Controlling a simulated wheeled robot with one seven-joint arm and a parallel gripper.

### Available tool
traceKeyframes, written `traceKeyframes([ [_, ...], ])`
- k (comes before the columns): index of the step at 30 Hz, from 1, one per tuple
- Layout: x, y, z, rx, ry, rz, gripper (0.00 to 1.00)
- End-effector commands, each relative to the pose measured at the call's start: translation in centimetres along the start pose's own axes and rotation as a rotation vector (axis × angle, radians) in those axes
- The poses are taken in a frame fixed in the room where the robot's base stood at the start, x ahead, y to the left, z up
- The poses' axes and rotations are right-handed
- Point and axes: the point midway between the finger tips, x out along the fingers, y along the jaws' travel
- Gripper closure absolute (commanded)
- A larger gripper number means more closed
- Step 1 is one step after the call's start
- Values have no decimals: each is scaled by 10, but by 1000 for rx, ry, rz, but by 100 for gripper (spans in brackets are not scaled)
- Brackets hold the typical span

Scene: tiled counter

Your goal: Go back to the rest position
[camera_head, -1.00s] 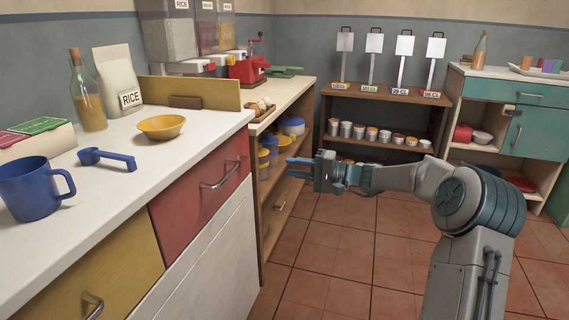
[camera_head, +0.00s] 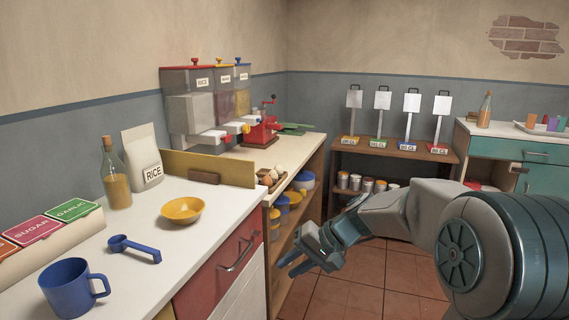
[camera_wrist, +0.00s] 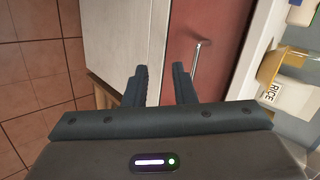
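My gripper (camera_head: 290,262) is in front of the counter, over the floor, beside the red drawer (camera_head: 228,262). It points to the left and somewhat down. In the wrist view the two dark fingers (camera_wrist: 160,85) stand apart with a gap between them, and nothing is held. The red drawer front (camera_wrist: 205,50) and its metal handle (camera_wrist: 196,58) show just beyond the fingers.
The white counter (camera_head: 215,225) holds a blue mug (camera_head: 70,290), a blue scoop (camera_head: 133,248), a yellow bowl (camera_head: 182,211), a bottle (camera_head: 116,180) and a rice bag (camera_head: 143,158). A wooden shelf (camera_head: 385,155) stands behind. Tiled floor (camera_head: 345,298) is free.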

Motion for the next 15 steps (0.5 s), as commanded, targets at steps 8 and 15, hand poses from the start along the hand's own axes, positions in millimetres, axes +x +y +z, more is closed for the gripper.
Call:
traceKeyframes([
  [8,-87,-25,80,-59,16,339,76],
  [15,-164,-32,141,-108,72,572,76],
])
